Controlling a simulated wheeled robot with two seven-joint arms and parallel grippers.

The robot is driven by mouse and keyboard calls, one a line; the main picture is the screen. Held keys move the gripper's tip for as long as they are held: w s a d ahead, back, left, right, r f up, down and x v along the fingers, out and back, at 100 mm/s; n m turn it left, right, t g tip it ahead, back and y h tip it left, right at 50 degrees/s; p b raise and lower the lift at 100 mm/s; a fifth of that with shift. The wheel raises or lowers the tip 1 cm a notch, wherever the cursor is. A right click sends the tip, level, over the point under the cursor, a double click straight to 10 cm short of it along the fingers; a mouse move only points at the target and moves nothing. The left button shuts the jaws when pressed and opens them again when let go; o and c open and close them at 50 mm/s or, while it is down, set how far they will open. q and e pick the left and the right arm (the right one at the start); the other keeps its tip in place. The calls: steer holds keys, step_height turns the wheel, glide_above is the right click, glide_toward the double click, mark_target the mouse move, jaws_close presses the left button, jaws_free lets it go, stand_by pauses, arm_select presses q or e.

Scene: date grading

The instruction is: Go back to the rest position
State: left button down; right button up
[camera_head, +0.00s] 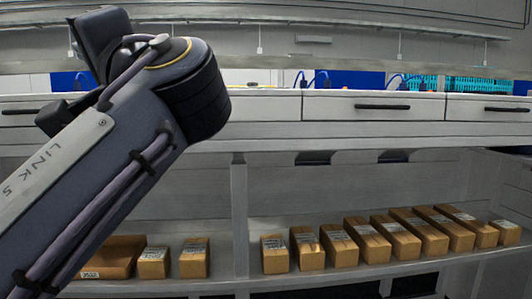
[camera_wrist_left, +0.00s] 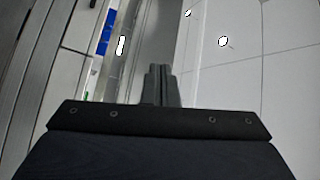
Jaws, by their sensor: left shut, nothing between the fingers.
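My left arm rises from the lower left of the head view and covers much of the left side. Its gripper does not show in the head view. In the left wrist view my left gripper (camera_wrist_left: 161,86) shows at the middle, with its fingers together and nothing between them. It is clear of any object there. My right gripper is in neither view.
A white bench with drawers (camera_head: 372,107) crosses the head view. Below it, a shelf (camera_head: 340,275) carries several brown cardboard boxes (camera_head: 340,245). Blue bins (camera_head: 356,80) stand behind the bench top. The wrist view shows pale panels (camera_wrist_left: 270,60) at right.

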arm_select(q)
steer(key=w+a+f+m+h, duration=0.2)
steer(key=w+a+f+h, duration=0.15)
steer(key=f, duration=0.45)
steer(key=w+a+f+m+h, duration=0.2)
steer(key=w+a+f+h, duration=0.15)
steer(key=f, duration=0.45)
steer(key=s+a+f+g+h, duration=0.2)
steer(key=f+h, duration=0.1)
steer(key=f, duration=0.6)
steer(key=s+a+f+g+h, duration=0.1)
steer(key=s+f+h, duration=0.15)
steer(key=f, duration=0.65)
steer(key=s+d+f+n+g+h, duration=0.2)
steer(key=s+d+f+n+h, duration=0.3)
steer(key=s+f, duration=0.6)
steer(key=s+d+f+n+g+h, duration=0.1)
steer(key=s+d+f+n+h, duration=0.25)
steer(key=s+d+f, duration=0.65)
step_height(320, 180, up, 22)
steer(key=w+a+m+p, duration=0.1)
steer(key=w+a+p, duration=0.1)
steer(key=p, duration=2.2)
steer(key=shift+a+r+g+p, duration=0.2)
steer(key=shift+a+g+p, duration=0.1)
steer(key=shift+a, duration=0.05)
